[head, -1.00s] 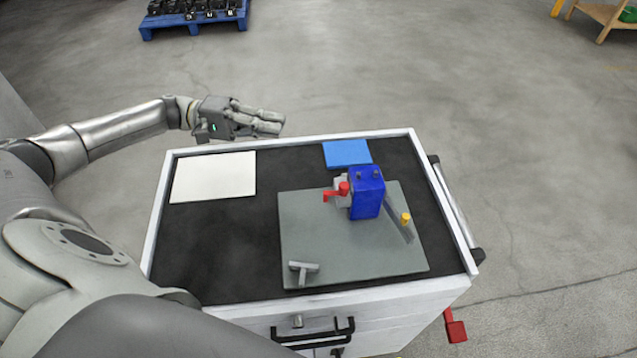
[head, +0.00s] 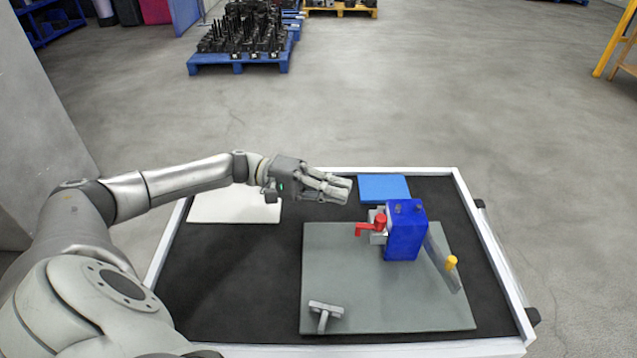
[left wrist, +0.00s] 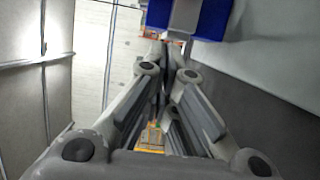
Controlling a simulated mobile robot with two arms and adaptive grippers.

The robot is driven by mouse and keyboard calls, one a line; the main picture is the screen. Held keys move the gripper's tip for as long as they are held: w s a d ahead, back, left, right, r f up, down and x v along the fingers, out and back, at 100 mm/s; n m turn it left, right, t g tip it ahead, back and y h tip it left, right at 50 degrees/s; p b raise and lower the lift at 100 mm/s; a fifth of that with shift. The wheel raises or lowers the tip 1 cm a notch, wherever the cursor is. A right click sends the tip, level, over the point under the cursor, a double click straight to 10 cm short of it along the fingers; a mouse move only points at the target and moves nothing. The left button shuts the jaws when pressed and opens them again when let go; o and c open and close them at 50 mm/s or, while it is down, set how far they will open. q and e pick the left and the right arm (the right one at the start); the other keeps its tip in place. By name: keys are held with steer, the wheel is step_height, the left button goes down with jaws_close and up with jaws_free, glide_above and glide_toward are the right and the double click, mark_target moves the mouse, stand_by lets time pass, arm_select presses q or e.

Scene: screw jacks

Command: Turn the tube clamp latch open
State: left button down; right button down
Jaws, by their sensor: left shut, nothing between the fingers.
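A blue block (head: 404,238) stands upright on a grey plate (head: 345,285) on the cart top. A red lever (head: 372,226) on a grey fitting sticks out from its left side. A yellow-knobbed lever (head: 447,268) leans at its right side. I cannot tell for sure which part is the latch. My left gripper (head: 348,190) is shut and empty, in the air behind and left of the red lever, apart from it. In the left wrist view its fingers (left wrist: 170,50) come together, with a blue surface (left wrist: 213,18) beyond at the top. My right gripper is out of view.
A grey T-shaped handle (head: 323,313) stands at the plate's front left. A white sheet (head: 225,207) and a blue sheet (head: 384,188) lie at the back. The black cart top (head: 230,285) is bare at left. Loaded pallets stand far behind.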

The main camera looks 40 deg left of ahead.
mark_target(371, 226)
arm_select(q)
steer(key=x, duration=0.4)
steer(key=shift+s+r+p, duration=0.1)
steer(key=shift+p, duration=0.25)
steer(key=shift+s+d+p, duration=0.2)
steer(key=shift+s, duration=0.3)
steer(key=shift+s+d+p, duration=0.15)
steer(key=shift+s+d, duration=0.05)
steer(key=shift+s, duration=0.3)
steer(key=shift+s+d, duration=0.3)
steer(key=shift+s, duration=0.3)
steer(key=shift+d, duration=0.1)
steer(key=shift+s, duration=0.1)
